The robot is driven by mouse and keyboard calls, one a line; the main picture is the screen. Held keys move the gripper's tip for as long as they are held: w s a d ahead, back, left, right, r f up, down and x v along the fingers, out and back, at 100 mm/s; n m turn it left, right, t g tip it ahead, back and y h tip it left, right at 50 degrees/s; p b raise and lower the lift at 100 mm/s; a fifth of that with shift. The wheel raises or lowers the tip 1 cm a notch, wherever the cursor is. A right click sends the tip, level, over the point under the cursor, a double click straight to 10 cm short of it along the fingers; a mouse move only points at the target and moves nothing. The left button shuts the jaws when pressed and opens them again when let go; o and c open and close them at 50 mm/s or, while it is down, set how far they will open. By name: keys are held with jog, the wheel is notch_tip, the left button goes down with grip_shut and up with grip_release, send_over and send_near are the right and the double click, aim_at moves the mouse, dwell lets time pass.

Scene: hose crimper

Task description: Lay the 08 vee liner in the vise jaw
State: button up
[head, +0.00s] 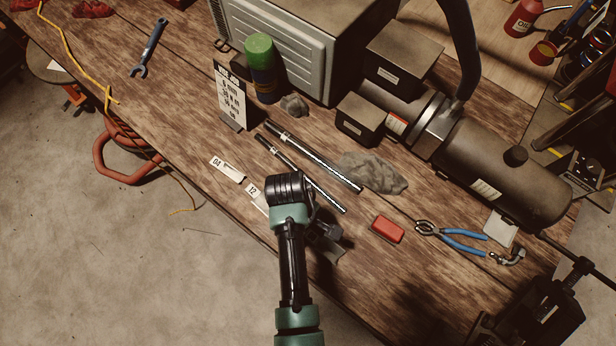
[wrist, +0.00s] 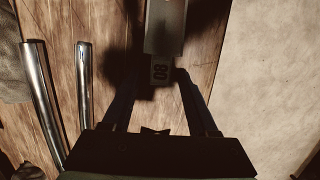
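In the wrist view my gripper's fingers (wrist: 160,76) stand apart on either side of the tag end, with a small gap visible at the right. The dark vise (head: 545,312) is at the lower right of the head view; its jaw is hard to make out.
Liners tagged 04 (head: 227,171) and 12 (head: 257,198) lie along the table's front edge. Two metal tubes (head: 310,160), a grey rag (head: 372,172), a red block (head: 387,229) and blue-handled pliers (head: 455,236) lie nearby. A large dark cylinder machine (head: 500,165) stands behind.

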jog(key=shift+r, duration=0.1)
notch_tip(320, 180, up, 12)
jog(key=w+a+p, duration=0.1)
jog(key=shift+w+a, duration=0.15)
jog(key=shift+a, duration=0.25)
